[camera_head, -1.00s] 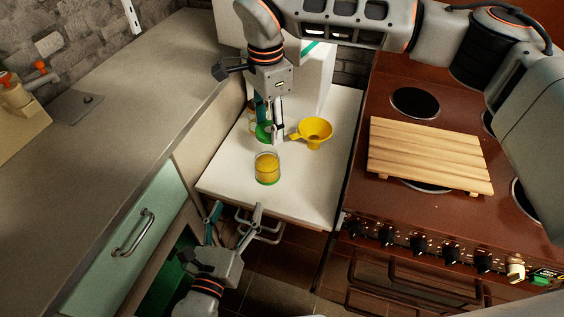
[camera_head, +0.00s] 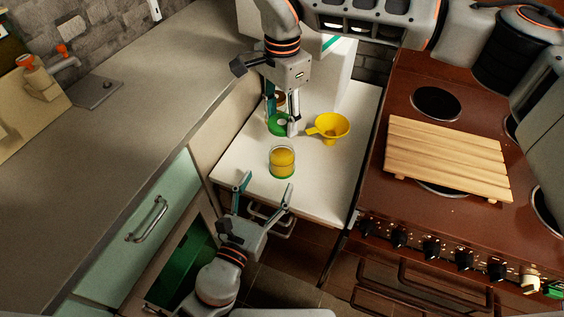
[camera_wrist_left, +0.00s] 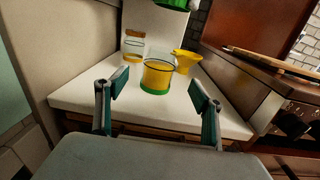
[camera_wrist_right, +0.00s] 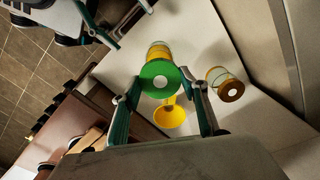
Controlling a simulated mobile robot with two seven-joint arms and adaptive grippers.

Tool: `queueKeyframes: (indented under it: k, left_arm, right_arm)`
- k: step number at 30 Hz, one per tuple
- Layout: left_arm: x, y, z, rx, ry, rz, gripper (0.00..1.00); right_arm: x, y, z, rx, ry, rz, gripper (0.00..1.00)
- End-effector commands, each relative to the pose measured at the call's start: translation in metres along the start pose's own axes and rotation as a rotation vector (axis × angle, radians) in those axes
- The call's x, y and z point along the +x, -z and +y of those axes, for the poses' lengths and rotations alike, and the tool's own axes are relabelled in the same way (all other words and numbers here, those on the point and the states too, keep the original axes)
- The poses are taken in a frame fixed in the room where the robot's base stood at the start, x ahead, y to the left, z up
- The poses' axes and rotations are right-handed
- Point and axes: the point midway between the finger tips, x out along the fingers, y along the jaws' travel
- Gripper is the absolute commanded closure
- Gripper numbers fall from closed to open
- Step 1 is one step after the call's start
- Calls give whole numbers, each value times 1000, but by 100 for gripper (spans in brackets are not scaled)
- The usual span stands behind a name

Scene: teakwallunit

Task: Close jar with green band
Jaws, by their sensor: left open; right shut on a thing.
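The jar with the green band (camera_head: 282,163) stands upright and open on the white counter, with yellow contents and the band at its base. It also shows in the left wrist view (camera_wrist_left: 156,78). My right gripper (camera_head: 281,126) is shut on a green lid (camera_wrist_right: 160,78) and holds it above the counter, behind the jar in the head view. The lid also shows at the top of the left wrist view (camera_wrist_left: 174,3). My left gripper (camera_head: 264,187) is open and empty at the counter's front edge, its fingers pointing toward the jar from either side, apart from it.
A yellow funnel (camera_head: 330,127) lies right of the lid. Another jar with a brown lid (camera_wrist_left: 133,45) stands behind, to the left. A wooden board (camera_head: 447,157) rests on the brown stove (camera_head: 400,211). The white counter's (camera_head: 335,183) front right is clear.

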Motion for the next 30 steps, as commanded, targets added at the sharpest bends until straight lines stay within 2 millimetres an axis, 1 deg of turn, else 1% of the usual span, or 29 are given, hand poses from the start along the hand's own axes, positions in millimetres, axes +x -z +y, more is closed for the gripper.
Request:
queueKeyframes:
  k: [1,9,15,21,29,30]
  left_arm:
    - [11,-1,1,-2,-3,-2,32]
    - [58,-1,0,-3,-2,-1,32]
    - [82,0,0,0,-1,0,32]
    - [91,0,0,-1,0,0,32]
    - [92,0,0,-1,0,0,32]
    - [92,0,0,0,0,0,38]
  right_arm:
    - [0,0,0,0,0,0,65]
    - [0,0,0,0,0,0,65]
    - [0,0,0,0,0,0,65]
    - [0,0,0,0,0,0,65]
    - [0,0,0,0,0,0,65]
    - [0,0,0,0,0,0,65]
